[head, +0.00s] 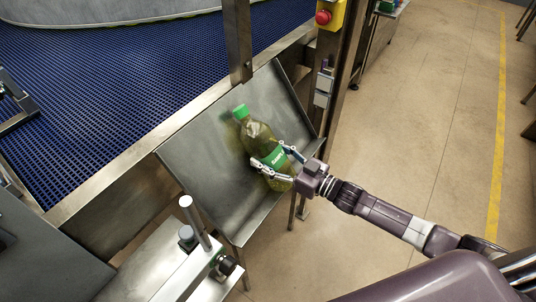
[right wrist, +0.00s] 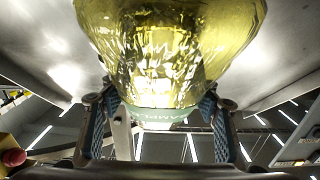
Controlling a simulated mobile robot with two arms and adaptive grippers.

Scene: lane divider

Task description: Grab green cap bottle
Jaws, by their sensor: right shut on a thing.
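The green cap bottle (head: 259,139) is clear with yellow-green contents and a green label. It lies tilted on the sloped metal tray (head: 195,155), its cap toward the upper left. My right gripper (head: 272,159) is shut on the lower part of the bottle, one finger on each side near the label. In the right wrist view the bottle (right wrist: 165,45) fills the upper middle between the two fingers (right wrist: 158,118). I cannot tell whether the bottle still touches the tray. My left gripper is not in view.
A blue mesh conveyor (head: 130,80) runs behind the tray. A metal post (head: 238,40) stands at the tray's back edge. A yellow box with a red button (head: 324,16) is on a post at the right. Open floor (head: 430,110) lies to the right.

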